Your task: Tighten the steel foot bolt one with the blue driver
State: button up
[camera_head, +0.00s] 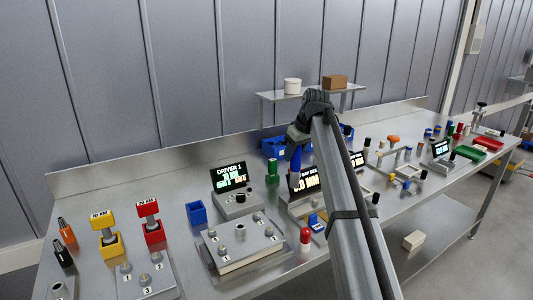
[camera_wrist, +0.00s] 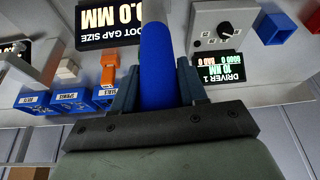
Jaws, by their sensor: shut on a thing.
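My gripper (camera_head: 297,142) is shut on the blue driver (camera_head: 296,167), held with its handle between the fingers, above the back middle of the bench. In the wrist view the blue handle (camera_wrist: 157,65) fills the space between the two fingers; its tip is out of that view. A raised grey plate (camera_head: 262,256) with several upright steel bolts and number labels lies left of the driver. One bolt (camera_head: 222,250) stands near its front left. A second plate (camera_head: 133,293) with numbered bolts lies further left. I cannot tell which is the steel foot bolt one.
The Driver 1 display (camera_head: 229,177) stands behind the raised plate, beside a blue open box (camera_head: 197,213). A red-and-white cylinder (camera_head: 305,238) is at the plate's right. Yellow (camera_head: 108,243) and red (camera_head: 153,232) stands are at left. Blue labelled bins (camera_head: 273,148) are behind.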

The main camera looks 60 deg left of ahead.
jog(key=w+d, duration=0.4)
jog(key=w, duration=0.2)
jog(key=shift+w, duration=0.4)
jog(key=shift+f, duration=3.7)
dwell(0.7)
jog(key=shift+r, duration=0.1)
notch_tip(320, 180, up, 5)
jog(key=shift+f, duration=0.1)
dwell(0.7)
